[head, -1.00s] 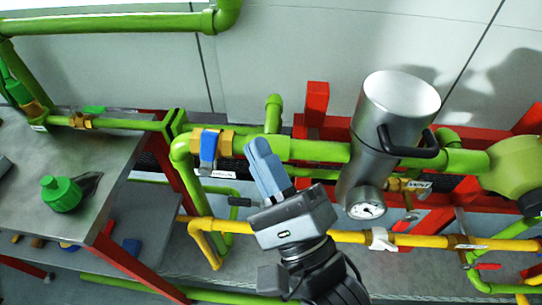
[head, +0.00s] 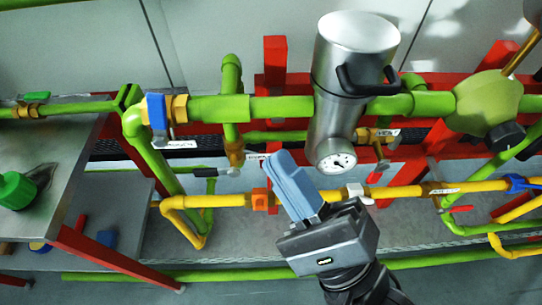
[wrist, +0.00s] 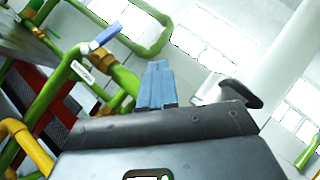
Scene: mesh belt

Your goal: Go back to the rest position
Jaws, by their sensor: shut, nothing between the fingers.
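My gripper (head: 285,180) is in the lower middle of the head view, its blue fingers together and pointing up and left. Nothing shows between the fingers. It is in front of the yellow pipe (head: 225,201) and below the green pipe (head: 290,107). In the wrist view, the blue fingers (wrist: 156,85) also show side by side, pointing up past the dark gripper body. No rest position is marked in either view.
A steel cylinder (head: 345,100) with a black handle and gauge (head: 337,161) stands just right of my fingers. A blue-handled valve (head: 157,115) is on the green pipe. A steel table (head: 70,145) with a green bottle (head: 17,190) is at left.

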